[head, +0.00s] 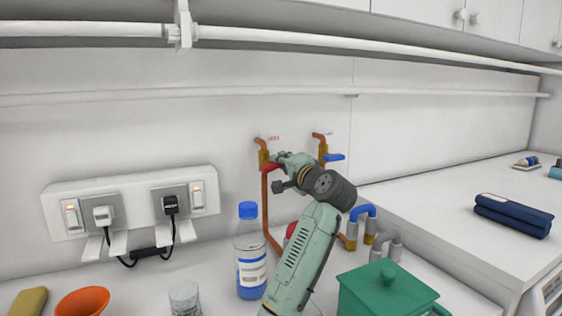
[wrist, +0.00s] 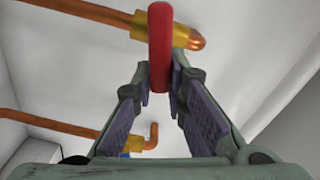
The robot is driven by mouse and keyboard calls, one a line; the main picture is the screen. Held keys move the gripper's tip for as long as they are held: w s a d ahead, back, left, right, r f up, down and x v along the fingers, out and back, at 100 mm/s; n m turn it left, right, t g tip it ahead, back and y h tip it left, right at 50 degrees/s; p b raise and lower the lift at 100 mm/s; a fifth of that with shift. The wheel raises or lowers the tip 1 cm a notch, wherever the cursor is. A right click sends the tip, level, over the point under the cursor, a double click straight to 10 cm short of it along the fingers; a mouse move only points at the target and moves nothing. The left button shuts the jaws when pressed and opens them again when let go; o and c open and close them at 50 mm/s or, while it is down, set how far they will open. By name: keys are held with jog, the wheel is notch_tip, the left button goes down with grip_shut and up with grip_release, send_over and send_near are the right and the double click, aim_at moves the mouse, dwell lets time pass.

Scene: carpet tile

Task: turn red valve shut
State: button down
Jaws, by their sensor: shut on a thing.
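The red valve handle (wrist: 159,48) stands between the finger pads of my gripper (wrist: 162,95) in the wrist view, and the fingers are shut on it. A brass valve body and copper pipe (wrist: 112,16) lie behind the handle. In the head view the red handle (head: 272,166) shows at the left copper pipe on the back wall. My gripper (head: 279,168) reaches it from the right, and partly hides it. The handle looks roughly level in the head view, pointing right from the brass body (head: 263,157). Its exact angle is hard to tell.
A blue-handled valve (head: 333,157) is just right of my gripper. A blue-capped bottle (head: 250,252) stands left of my arm. Pipes run along the wall above.

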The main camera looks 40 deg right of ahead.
jog(key=shift+d+f+m, duration=0.1)
jog(key=shift+f+m, duration=0.1)
jog(key=shift+m, duration=0.8)
jog(key=c, duration=1.6)
grip_release()
jog(key=v, duration=1.2)
